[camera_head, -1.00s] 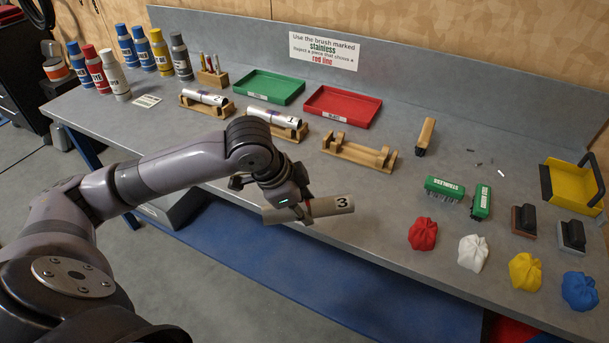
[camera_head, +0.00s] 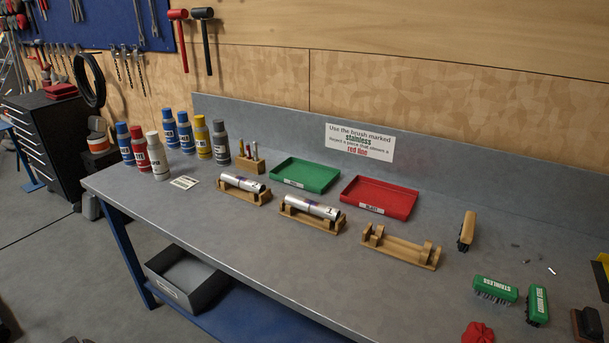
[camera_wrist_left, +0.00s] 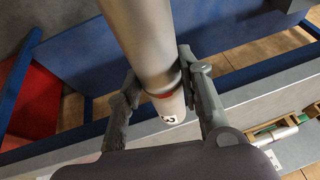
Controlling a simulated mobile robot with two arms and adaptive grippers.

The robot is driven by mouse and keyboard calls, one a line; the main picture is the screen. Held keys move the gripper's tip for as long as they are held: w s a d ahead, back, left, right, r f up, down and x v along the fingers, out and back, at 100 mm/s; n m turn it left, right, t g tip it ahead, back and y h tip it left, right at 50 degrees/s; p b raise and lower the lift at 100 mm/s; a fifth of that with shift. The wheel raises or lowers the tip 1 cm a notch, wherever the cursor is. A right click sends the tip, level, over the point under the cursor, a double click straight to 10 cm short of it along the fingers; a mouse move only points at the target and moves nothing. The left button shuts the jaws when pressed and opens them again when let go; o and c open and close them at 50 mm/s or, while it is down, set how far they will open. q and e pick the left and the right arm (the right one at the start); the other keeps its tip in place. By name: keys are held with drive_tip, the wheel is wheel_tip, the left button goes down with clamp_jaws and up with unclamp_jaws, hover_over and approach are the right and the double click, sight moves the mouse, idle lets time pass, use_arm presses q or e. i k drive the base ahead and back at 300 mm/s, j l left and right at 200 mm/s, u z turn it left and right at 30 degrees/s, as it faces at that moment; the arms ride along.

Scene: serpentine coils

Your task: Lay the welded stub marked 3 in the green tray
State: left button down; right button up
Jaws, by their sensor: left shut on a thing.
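The stub marked 3 (camera_wrist_left: 150,50) is a grey metal cylinder seen in the left wrist view. A red line runs around it near the end with the white "3" label. My left gripper (camera_wrist_left: 160,82) is shut on it, one finger on each side. The head view shows neither this stub nor my left gripper. The green tray (camera_head: 305,174) lies empty at the back of the bench in the head view. My right gripper is in neither view.
A red tray (camera_head: 380,196) lies empty, right of the green one. Two wooden cradles hold silvery stubs (camera_head: 242,183) (camera_head: 311,206); a third cradle (camera_head: 402,247) is empty. Bottles (camera_head: 158,156) stand at left, green brushes (camera_head: 496,290) at right. The sign (camera_head: 360,142) says reject a red line.

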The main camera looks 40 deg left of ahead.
sight(291, 181)
drive_tip(key=j+z, duration=0.1)
drive_tip(key=j, duration=0.3)
drive_tip(key=k+j+z, duration=0.1)
drive_tip(key=j, duration=0.35)
drive_tip(key=j+z, duration=0.1)
drive_tip(key=j, duration=0.3)
drive_tip(key=k+j+z, duration=0.1)
drive_tip(key=j, duration=0.3)
drive_tip(key=k+j+z, duration=0.1)
drive_tip(key=j, duration=0.3)
drive_tip(key=k+j+z, duration=0.1)
drive_tip(key=j, duration=0.3)
drive_tip(key=k, duration=0.1)
